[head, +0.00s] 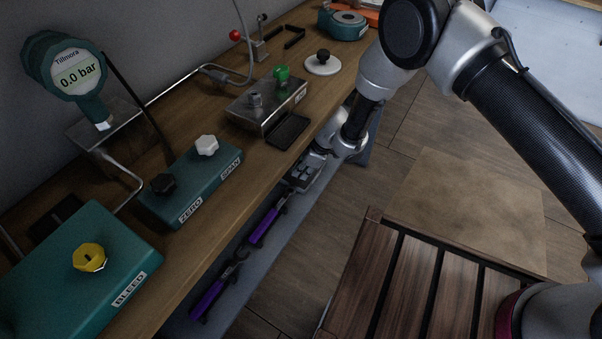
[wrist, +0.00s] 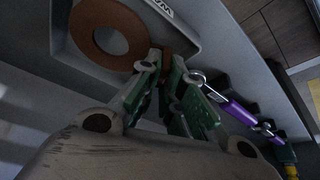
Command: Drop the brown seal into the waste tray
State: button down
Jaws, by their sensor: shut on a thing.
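The brown seal (wrist: 88,42) is a flat ring at the upper left of the wrist view. A narrow brown piece, which looks like part of it, shows between my fingertips. My gripper (wrist: 164,72) has green finger pads and is shut on it. The waste tray (wrist: 185,24) is grey, with a partly cut-off white label, and lies behind and around the ring in that view. I cannot tell whether the ring touches the tray. In the head view my gripper (head: 302,179) is low beside the bench's front edge; the seal and tray are hidden there.
Purple-handled tools (head: 208,298) lie on the grey shelf (head: 247,283) below the bench, near my gripper. The wooden bench (head: 225,212) carries teal valve blocks (head: 205,180), a gauge (head: 78,75) and a metal box (head: 262,112). A slatted wooden surface (head: 405,285) stands at lower right.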

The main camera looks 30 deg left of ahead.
aim_at(302, 186)
jog(key=shift+a+f, duration=0.1)
jog(key=shift+f, duration=0.65)
jog(key=shift+f, duration=0.35)
jog(key=shift+f, duration=0.25)
jog(key=c, duration=1.6)
grip_release()
jog(key=shift+o, duration=0.2)
